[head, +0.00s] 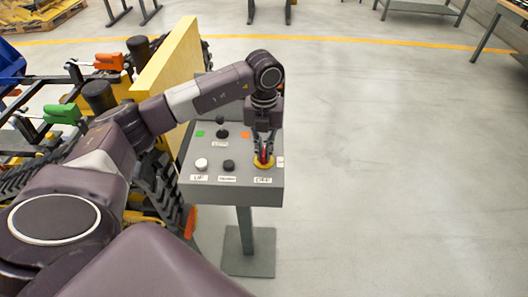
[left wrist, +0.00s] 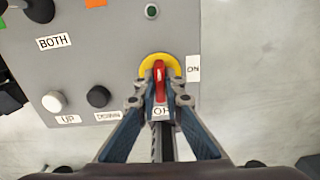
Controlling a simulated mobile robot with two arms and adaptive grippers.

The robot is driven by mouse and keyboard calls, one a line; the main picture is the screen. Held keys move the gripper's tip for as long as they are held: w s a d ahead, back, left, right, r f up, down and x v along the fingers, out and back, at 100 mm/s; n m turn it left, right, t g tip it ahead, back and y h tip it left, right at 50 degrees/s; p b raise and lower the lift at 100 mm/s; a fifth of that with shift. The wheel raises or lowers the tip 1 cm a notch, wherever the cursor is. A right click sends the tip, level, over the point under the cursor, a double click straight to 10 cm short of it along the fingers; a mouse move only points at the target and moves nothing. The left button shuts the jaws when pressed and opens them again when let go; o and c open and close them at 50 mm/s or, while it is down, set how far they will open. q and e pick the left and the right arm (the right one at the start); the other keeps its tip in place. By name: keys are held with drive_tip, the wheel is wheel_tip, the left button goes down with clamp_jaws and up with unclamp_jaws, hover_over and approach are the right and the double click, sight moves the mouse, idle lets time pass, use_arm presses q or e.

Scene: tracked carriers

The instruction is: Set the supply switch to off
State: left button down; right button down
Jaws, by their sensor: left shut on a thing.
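The supply switch is a red handle (left wrist: 159,78) on a round yellow plate (left wrist: 174,62) on a grey control box (head: 232,188). Its yellow plate (head: 264,165) also shows in the head view. My left gripper (left wrist: 160,98) is shut on the red handle, a finger on each side. The handle stands upright in the wrist view, its lower end by the OFF label (left wrist: 161,113), which is partly covered. The ON label (left wrist: 193,68) is at the right of the plate. My right gripper is out of view.
The box also carries a white UP button (head: 201,163), a black button (head: 228,165) and a black lever (head: 221,121). A small green lamp (left wrist: 151,11) sits above the switch. A yellow panel (head: 175,65) and tracked machinery stand at left. Floor at right is clear.

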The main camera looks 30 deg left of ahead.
sight(264, 151)
use_arm(q)
drive_tip(key=shift+w+r+n, duration=0.1)
drive_tip(key=shift+r+n, duration=0.05)
drive_tip(key=shift+n, duration=0.35)
drive_tip(key=c, duration=2)
unclamp_jaws()
drive_tip(key=shift+c, duration=0.2)
wheel_tip(264, 151, up, 12)
